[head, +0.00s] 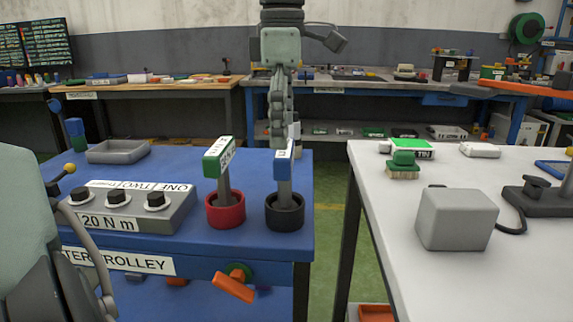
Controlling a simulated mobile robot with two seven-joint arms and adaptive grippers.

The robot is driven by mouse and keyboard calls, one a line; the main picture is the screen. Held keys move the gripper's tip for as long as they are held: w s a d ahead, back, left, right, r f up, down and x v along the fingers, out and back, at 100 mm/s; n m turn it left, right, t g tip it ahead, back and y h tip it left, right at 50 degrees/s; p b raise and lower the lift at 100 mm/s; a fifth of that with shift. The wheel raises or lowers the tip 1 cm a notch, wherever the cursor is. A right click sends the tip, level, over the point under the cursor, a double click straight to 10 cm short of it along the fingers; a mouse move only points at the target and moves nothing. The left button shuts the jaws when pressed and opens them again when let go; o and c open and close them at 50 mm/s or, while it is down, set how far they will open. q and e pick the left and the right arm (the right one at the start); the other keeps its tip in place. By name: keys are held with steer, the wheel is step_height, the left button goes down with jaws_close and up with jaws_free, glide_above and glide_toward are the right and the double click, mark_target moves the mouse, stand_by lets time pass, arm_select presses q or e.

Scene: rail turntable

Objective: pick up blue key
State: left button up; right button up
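The blue key (283,177) stands upright in a black round holder (285,213) on the blue trolley (290,240). It has a blue labelled head and a grey shaft, with its foot inside the holder. A gripper, apparently my right one (284,140), hangs pointing down at the top middle. Its fingers show edge-on, and their tips are partly hidden behind the key's head. I cannot tell whether they touch it or are open. Part of my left arm (22,215) fills the lower left edge. Its fingertips are not visible.
A green key (220,172) stands in a red holder (225,210) just left. A grey knobbed box (130,208) and a grey tray (118,152) share the trolley. A white table (400,245) at right bears a grey block (457,220) and a green brush (403,163). A gap separates both surfaces.

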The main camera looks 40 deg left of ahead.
mark_target(285, 172)
arm_select(q)
steer(key=f, duration=0.7)
steer(key=shift+d+f, duration=0.25)
steer(key=shift+f, duration=0.05)
steer(key=shift+c, duration=1.6)
steer(key=c, duration=0.7)
steer(key=shift+c, duration=1.2)
arm_select(e)
steer(key=shift+s+d, duration=0.1)
steer(key=shift+d, duration=0.05)
